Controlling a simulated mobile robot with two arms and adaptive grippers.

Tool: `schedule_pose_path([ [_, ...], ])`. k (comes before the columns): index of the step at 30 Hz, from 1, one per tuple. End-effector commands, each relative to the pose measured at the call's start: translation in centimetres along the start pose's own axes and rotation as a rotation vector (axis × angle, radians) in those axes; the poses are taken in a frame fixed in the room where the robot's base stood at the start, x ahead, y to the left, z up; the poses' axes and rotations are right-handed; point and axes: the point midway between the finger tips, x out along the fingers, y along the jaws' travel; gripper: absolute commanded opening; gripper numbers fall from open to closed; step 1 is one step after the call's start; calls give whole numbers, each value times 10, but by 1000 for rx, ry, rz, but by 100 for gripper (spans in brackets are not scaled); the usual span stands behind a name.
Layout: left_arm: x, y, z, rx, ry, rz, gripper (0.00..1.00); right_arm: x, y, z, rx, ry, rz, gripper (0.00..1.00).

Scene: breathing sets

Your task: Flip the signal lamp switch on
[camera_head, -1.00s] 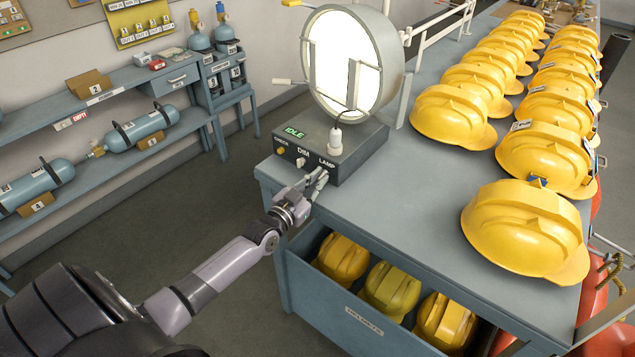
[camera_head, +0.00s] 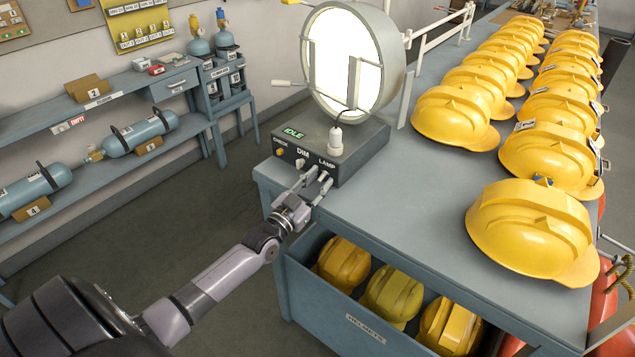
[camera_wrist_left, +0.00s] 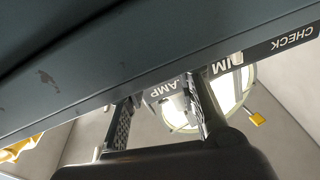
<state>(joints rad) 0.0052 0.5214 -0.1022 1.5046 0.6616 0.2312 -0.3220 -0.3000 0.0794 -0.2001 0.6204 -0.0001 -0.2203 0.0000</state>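The signal lamp (camera_head: 343,62) is a round grey drum with a bright white face, on a dark control box (camera_head: 350,153) at the bench corner. The box's green display (camera_head: 294,133) reads IDLE. Its front has CHECK, DIM and LAMP controls. The small LAMP switch (camera_head: 323,176) is light coloured; its position is too small to tell. My left gripper (camera_head: 315,183) is open, its fingers apart just in front of the LAMP switch. In the wrist view, upside down, the fingers (camera_wrist_left: 163,112) stand either side of the partly hidden LAMP label (camera_wrist_left: 166,89). My right gripper is out of view.
Yellow helmets (camera_head: 532,232) stand in rows on the bench (camera_head: 425,200), to the right of the lamp. An open drawer (camera_head: 365,334) with several helmets juts out below the box. Shelves with cylinders (camera_head: 141,134) line the left wall. The floor between is clear.

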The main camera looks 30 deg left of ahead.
Motion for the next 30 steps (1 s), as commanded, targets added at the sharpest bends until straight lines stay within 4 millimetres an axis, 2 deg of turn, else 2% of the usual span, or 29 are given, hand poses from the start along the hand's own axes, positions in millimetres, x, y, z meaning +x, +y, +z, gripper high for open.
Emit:
schedule_pose_path([
  [5, -1, 0, 0, 0, -1, 0, 30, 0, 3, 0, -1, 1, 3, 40],
  [8, -8, 0, 2, -1, -3, 0, 30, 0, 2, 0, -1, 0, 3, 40],
  [11, -23, 1, 2, -2, -4, 1, 30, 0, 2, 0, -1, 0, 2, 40],
  [21, -93, 1, 2, 0, -5, 1, 30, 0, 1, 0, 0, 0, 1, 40],
  [25, -111, 0, 2, 0, -3, 1, 30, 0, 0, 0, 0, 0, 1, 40],
  [30, -120, 0, 0, 0, 0, 0, 30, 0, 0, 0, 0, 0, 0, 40],
])
